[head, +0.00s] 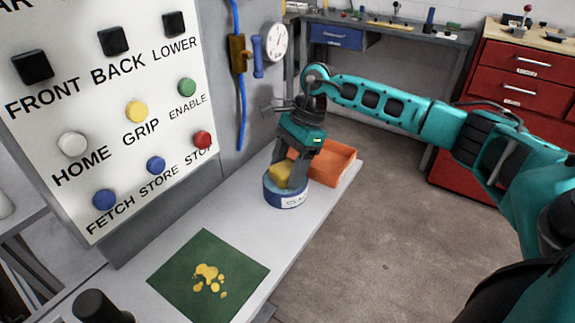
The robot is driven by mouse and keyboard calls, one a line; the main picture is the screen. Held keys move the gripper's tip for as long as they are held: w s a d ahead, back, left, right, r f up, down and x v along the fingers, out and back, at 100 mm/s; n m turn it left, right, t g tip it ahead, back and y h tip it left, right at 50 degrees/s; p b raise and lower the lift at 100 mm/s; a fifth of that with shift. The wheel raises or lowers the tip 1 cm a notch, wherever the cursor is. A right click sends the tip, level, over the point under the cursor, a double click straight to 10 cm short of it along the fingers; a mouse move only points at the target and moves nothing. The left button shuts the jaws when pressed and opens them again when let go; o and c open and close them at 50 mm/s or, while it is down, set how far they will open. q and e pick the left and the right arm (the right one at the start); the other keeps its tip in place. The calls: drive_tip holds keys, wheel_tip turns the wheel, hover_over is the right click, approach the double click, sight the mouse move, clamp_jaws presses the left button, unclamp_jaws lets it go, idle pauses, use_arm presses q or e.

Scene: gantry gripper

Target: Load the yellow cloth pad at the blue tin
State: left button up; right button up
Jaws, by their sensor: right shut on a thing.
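The blue tin (285,200) stands upright on the pale bench, with a white label on its front. The yellow cloth pad (279,176) is at the top of the tin, between the fingers of my right gripper (289,168). That gripper points down over the tin and is shut on the pad. The fingers partly cover the pad, and I cannot tell whether it touches the tin's contents. My left gripper is not in view.
An orange tray (335,165) sits right behind the tin. A green mat (180,262) with yellow spots lies nearer on the bench (232,228). A button panel (60,125) rises at the left. A dark cylinder (97,306) stands at the bottom left.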

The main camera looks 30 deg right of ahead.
sight(287, 167)
drive_tip(key=shift+r+p, duration=2.1)
drive_tip(key=shift+r, duration=1.4)
drive_tip(key=s+a+n+g+h, duration=0.4)
drive_tip(key=s+a+n, duration=0.3)
drive_tip(key=n, duration=1.1)
drive_tip(key=a+r, duration=0.1)
drive_tip(key=a, duration=0.3)
drive_tip(key=shift+a+g+h, duration=0.25)
drive_tip(key=shift+g+h, duration=0.05)
drive_tip(key=shift+g, duration=0.1)
drive_tip(key=shift+s, duration=0.1)
